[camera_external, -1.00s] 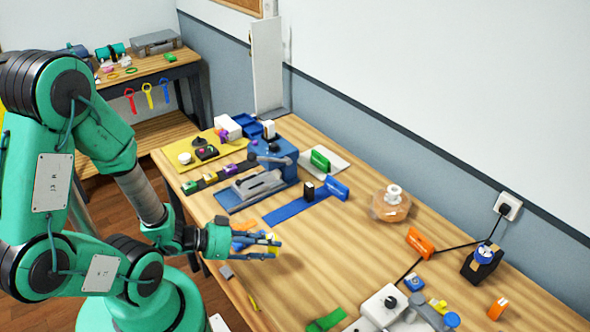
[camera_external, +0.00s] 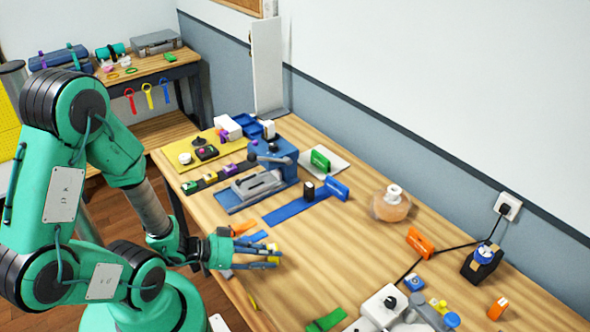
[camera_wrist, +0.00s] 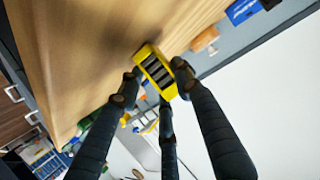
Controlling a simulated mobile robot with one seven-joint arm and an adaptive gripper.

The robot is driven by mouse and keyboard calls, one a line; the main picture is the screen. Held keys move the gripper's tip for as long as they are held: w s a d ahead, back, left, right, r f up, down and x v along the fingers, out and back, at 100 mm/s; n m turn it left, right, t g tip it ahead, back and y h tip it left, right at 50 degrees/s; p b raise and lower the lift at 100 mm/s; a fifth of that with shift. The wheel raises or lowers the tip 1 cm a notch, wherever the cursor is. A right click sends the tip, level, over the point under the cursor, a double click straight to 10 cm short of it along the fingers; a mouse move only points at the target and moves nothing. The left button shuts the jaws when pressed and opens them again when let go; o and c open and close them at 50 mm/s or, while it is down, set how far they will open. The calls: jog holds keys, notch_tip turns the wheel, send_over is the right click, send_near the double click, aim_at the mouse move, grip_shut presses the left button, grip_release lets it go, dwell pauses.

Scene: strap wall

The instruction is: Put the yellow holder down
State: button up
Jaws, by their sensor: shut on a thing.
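The yellow holder (camera_wrist: 155,72) shows in the wrist view as a small yellow block with dark grey slots, between the fingertips of my gripper (camera_wrist: 153,82). My gripper is shut on it. In the external view my gripper (camera_external: 275,256) is at the near left part of the wooden table (camera_external: 350,262), and only a bit of the yellow holder (camera_external: 274,250) shows between the dark fingers. The holder is close to the tabletop; I cannot tell whether it touches it.
A green strap (camera_external: 326,320) and a white-grey device (camera_external: 385,305) stand to the front right. A blue clamp machine (camera_external: 272,160) stands behind. The tabletop right of my gripper is clear.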

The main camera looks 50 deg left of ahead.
jog(key=shift+f, duration=0.1)
jog(key=o, duration=1)
jog(key=shift+c, duration=0.2)
jog(key=shift+s+r, duration=0.1)
jog(key=shift+r, duration=0.1)
jog(key=shift+p+v, duration=0.7)
jog(key=shift+v, duration=0.65)
notch_tip(320, 180, up, 7)
jog(key=p, duration=0.3)
jog(key=shift+a, duration=0.1)
